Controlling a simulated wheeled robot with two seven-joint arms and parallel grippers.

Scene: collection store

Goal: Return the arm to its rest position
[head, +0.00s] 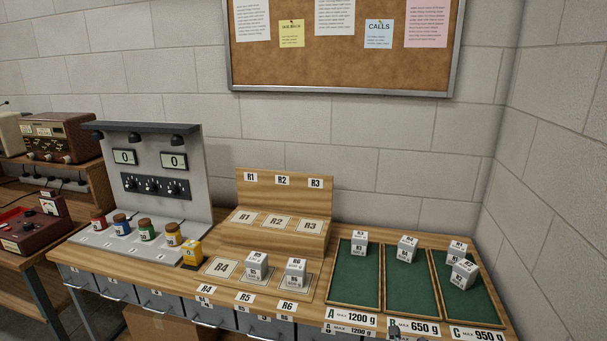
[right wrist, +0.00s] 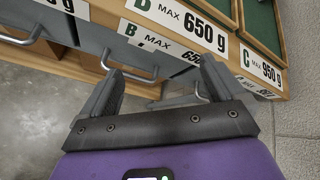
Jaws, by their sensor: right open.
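My right gripper (right wrist: 162,70) is open and empty in the right wrist view, in front of the bench's front edge by the 650 g and 950 g labels. Dark tips that look like its fingers (head: 408,334) just enter the bottom of the head view, by tray B's label. The rest of the right arm is out of view there. My left gripper is not in view. White labelled blocks stand on pads R5 (head: 256,266) and R6 (head: 294,272). One block is in tray A (head: 359,243), one in tray B (head: 407,249), and two in tray C (head: 463,274).
Green-lined trays A (head: 350,287), B (head: 405,293) and C (head: 490,306) lie at the bench's right. A wooden step (head: 270,205) has bare pads R1 to R3. Pad R4 (head: 221,267) is bare. Drawer handles protrude below.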

